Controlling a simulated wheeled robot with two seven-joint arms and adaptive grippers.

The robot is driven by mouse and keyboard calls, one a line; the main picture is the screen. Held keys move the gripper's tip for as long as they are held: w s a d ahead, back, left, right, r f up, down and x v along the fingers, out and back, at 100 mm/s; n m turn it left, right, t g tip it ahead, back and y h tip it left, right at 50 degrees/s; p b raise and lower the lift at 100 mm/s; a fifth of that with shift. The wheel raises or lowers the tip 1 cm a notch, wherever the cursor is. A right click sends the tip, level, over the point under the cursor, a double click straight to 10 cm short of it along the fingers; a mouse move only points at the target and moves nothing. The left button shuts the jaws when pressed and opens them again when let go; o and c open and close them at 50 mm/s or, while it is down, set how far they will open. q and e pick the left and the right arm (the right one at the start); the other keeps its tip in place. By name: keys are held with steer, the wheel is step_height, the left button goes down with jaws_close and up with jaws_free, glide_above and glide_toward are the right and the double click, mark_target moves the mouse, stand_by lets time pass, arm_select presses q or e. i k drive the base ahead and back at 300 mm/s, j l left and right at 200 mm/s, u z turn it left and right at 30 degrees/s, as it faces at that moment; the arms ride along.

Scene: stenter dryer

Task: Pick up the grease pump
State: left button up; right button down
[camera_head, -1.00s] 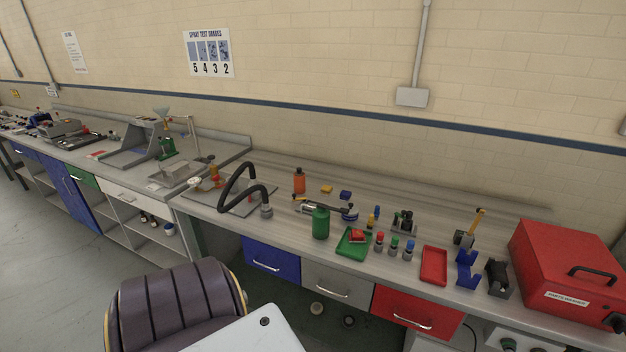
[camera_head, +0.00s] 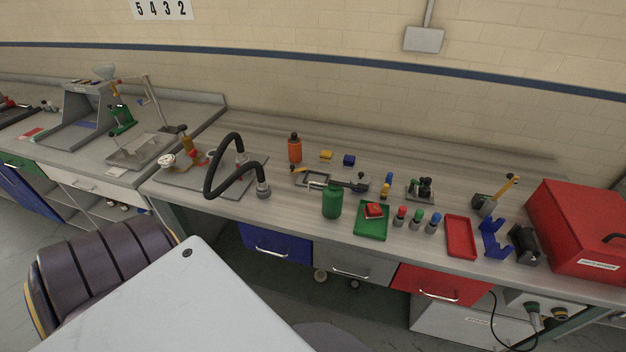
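A long, dark and silver tool (camera_head: 347,186), which looks like the grease pump, lies flat on the grey workbench (camera_head: 300,225). A green bottle (camera_head: 332,201) stands in front of it and hides part of it. I cannot be certain that this tool is the pump. Neither of my grippers is in view.
An orange bottle (camera_head: 295,150) and yellow block (camera_head: 326,157) stand behind. A green tray (camera_head: 371,231), red tray (camera_head: 460,238), blue holder (camera_head: 491,238) and large red case (camera_head: 580,225) are to the right. A black hose (camera_head: 209,176) arches up at the left.

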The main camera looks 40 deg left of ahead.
mark_target(333, 194)
steer(key=i+j+u, duration=0.1)
steer(key=j, duration=0.3)
steer(key=i+j, duration=0.2)
steer(key=j, duration=0.2)
steer(key=i+j+u, duration=0.15)
steer(key=j, duration=0.25)
steer(key=i+j, duration=0.25)
steer(key=k+j+z, duration=0.15)
steer(key=k, duration=0.2)
